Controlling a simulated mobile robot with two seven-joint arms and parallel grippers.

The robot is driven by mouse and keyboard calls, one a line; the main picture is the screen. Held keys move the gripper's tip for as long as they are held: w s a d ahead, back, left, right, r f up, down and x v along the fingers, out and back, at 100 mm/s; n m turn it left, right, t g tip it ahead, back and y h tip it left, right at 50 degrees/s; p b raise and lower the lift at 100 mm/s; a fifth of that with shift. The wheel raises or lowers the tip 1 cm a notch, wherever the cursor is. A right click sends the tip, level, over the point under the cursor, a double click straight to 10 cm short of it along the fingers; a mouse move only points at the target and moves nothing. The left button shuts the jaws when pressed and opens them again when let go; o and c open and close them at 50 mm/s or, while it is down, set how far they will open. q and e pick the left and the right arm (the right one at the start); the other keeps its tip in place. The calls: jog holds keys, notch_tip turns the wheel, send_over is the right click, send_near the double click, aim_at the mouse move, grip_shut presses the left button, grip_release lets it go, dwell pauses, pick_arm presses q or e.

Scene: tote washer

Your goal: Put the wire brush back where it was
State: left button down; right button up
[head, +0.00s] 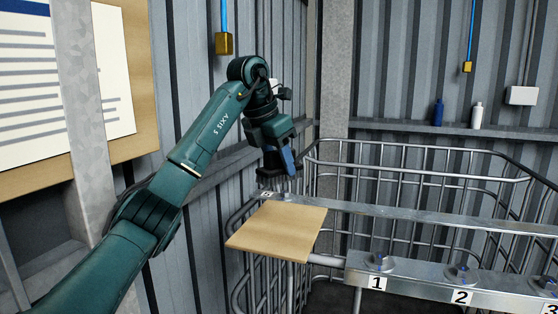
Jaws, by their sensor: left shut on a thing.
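My left gripper (282,160) is at the end of the green arm, pointing down above the left end of the metal rail. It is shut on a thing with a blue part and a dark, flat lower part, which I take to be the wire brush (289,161). The gripper hides part of it. The dark part is close above the rail's far left end; I cannot tell whether it touches. My right gripper is out of view.
A tan board (277,231) lies just in front of the gripper. A metal rail (430,278) bears numbered plates 1, 2 and 3 with small round clear fittings. A wire cage (420,172) stands behind. A blue bottle (437,112) and a white bottle (476,116) stand on the back ledge.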

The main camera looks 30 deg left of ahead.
pick_arm(q)
jog(key=shift+f, duration=3.45)
jog(key=shift+f, duration=0.1)
jog(key=shift+f, duration=0.35)
jog(key=shift+f, duration=0.15)
jog(key=shift+f, duration=0.55)
jog(key=shift+f+b, duration=0.1)
jog(key=shift+b, duration=0.2)
jog(key=shift+f, duration=0.15)
jog(key=shift+d+f, duration=0.1)
jog(key=shift+f, duration=0.3)
